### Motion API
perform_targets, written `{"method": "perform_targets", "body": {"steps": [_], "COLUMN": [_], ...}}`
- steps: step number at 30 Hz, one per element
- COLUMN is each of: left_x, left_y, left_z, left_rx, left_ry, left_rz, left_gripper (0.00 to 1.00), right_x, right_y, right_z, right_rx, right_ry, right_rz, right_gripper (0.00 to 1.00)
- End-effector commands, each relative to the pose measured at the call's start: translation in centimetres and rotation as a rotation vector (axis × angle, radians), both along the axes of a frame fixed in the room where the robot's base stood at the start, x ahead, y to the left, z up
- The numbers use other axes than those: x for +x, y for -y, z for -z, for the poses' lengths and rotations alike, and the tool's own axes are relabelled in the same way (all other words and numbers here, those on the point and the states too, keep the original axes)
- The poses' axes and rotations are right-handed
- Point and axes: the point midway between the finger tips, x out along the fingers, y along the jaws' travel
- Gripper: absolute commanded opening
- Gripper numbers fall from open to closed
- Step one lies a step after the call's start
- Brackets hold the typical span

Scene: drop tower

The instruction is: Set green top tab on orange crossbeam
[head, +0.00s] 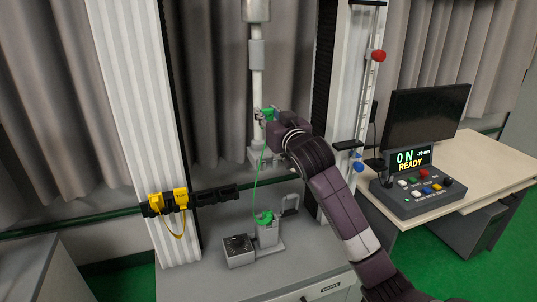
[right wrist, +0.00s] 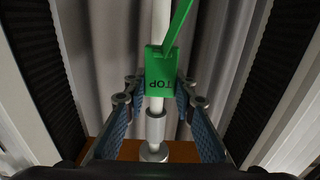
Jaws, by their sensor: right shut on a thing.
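The green top tab (right wrist: 160,66), marked TOP, sits between the fingers of my right gripper (right wrist: 160,97) in the right wrist view. The gripper is shut on it. The lettering is upside down there. In the head view the tab (head: 267,114) is held beside the pale vertical rod, at mid height. A thin green cord (head: 256,178) runs down from it to a green piece (head: 264,217) on a grey fixture. An orange-brown strip (right wrist: 203,151) shows behind the rod's base in the wrist view; I cannot tell whether it is the crossbeam. My left gripper is out of view.
Yellow tabs (head: 170,201) with a hanging yellow strap sit on a dark rail at the left. A white column (head: 138,110) stands behind them. A control box (head: 411,184) reading READY and a monitor (head: 426,116) stand on the desk at the right.

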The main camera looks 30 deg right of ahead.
Motion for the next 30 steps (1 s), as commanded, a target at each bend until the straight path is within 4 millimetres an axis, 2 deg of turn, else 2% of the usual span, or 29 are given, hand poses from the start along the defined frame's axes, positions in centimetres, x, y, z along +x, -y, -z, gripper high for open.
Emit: {"method": "perform_targets", "body": {"steps": [1,3,9,14,21,29,30], "left_x": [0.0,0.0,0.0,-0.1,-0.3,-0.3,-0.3], "left_y": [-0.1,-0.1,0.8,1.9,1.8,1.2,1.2], "left_z": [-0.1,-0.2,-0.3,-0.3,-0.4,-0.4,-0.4], "left_rx": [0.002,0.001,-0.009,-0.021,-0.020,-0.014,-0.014], "left_ry": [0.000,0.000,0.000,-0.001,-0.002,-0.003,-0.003], "left_rz": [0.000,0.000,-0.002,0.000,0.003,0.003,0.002], "left_gripper": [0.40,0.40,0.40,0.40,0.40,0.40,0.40], "right_x": [0.0,0.0,0.0,0.0,0.0,0.0,0.0], "right_y": [0.0,0.0,0.0,0.0,0.0,0.0,0.0], "right_z": [1.8,3.7,7.2,8.4,11.9,12.3,12.3], "right_rx": [0.002,0.004,0.002,0.002,0.003,0.001,0.001], "right_ry": [-0.009,-0.009,-0.006,-0.005,-0.007,-0.005,-0.005], "right_rz": [0.000,0.000,0.000,0.001,0.001,0.001,0.001], "right_gripper": [0.02,0.02,0.02,0.02,0.02,0.02,0.26]}}
